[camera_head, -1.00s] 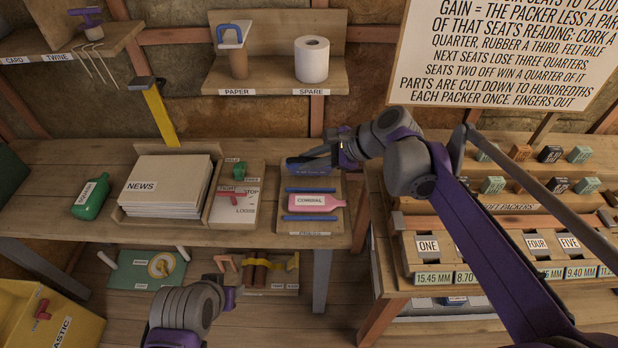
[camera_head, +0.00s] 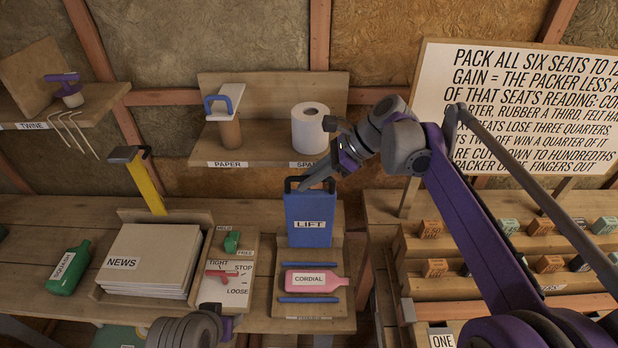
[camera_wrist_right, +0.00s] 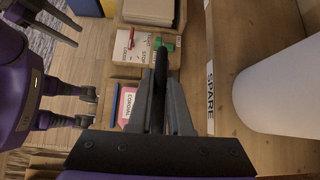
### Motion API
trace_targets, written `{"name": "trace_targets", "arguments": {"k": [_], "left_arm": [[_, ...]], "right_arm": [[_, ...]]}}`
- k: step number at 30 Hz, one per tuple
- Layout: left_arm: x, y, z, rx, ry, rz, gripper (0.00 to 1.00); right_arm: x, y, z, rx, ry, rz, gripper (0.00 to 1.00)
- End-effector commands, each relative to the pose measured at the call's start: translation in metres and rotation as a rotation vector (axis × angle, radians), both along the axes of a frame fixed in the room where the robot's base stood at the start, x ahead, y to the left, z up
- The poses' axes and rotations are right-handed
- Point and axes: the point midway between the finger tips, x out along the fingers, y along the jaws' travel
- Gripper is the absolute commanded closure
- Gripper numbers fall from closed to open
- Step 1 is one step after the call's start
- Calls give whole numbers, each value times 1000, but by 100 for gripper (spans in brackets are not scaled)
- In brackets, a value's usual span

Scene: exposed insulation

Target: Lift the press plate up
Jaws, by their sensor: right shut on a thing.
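The press plate is a blue board (camera_head: 309,222) marked LIFT, with a dark handle on its top edge. It stands upright at the back of the wooden press (camera_head: 338,315). My right gripper (camera_head: 328,170) is shut on the handle. In the right wrist view its fingers (camera_wrist_right: 159,90) close around the dark handle, and the plate's face is hidden. A pink bottle (camera_head: 314,281) marked CORDIAL lies on the press between two blue bars, in front of the plate. My left arm shows at the bottom of the head view; its fingers are not clear there.
A shelf (camera_head: 265,150) with a white roll (camera_head: 310,128) is just behind my right gripper. Packer racks stand right.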

Motion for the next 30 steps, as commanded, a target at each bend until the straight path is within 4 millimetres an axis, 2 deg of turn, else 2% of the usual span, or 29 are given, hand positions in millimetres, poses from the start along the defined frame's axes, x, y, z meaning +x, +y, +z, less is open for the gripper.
{"name": "trace_targets", "arguments": {"k": [10, 11, 15, 25, 30], "left_arm": [[0, 0, 0, 0, 0, 0, 50], [0, 0, 0, 0, 0, 0, 50], [0, 0, 0, 0, 0, 0, 50], [0, 0, 0, 0, 0, 0, 50], [0, 0, 0, 0, 0, 0, 50]], "right_arm": [[0, 0, -2, -3, -1, 0, 100], [0, 0, -2, -3, -1, 0, 79], [0, 0, -1, -2, -1, 1, 54], [0, -2, 1, -1, -1, 0, 53], [0, -16, 15, -2, -1, -4, 53]]}}
